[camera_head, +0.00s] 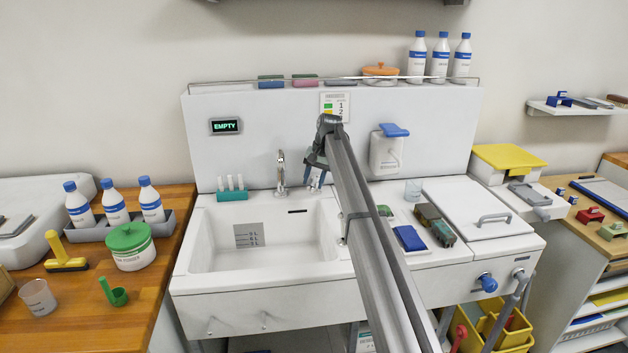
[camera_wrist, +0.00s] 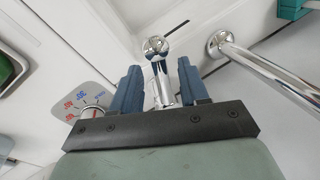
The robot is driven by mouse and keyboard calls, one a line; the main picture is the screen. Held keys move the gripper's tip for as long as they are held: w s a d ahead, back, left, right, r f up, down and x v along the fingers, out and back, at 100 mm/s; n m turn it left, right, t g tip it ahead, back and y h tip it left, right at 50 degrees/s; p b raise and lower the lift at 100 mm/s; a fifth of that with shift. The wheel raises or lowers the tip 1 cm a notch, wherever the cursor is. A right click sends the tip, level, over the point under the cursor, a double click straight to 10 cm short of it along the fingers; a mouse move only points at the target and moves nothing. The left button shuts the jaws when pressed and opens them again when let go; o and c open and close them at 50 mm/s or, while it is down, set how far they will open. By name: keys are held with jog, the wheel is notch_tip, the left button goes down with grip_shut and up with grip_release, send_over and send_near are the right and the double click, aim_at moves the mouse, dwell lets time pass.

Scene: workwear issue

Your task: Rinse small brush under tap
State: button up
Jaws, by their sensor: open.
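The chrome tap (camera_head: 281,172) rises at the back of the white sink (camera_head: 210,262); its pipe also shows at the right of the wrist view (camera_wrist: 265,70). My gripper (camera_head: 316,178) is at the back wall, just right of the tap. In the wrist view its two blue fingers (camera_wrist: 158,72) are apart, on either side of a short chrome lever with a round base (camera_wrist: 157,45). I cannot tell whether they touch it. No water shows from the tap.
A dial plate with red and blue marks (camera_wrist: 92,112) sits beside the lever. A teal rack (camera_head: 232,194) stands left of the tap. A blue block (camera_head: 409,238) and dark items (camera_head: 435,225) lie right of the basin. The wall display (camera_head: 226,126) reads EMPTY. The basin looks clear.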

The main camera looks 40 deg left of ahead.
grip_shut()
dwell(0.3)
dwell(0.3)
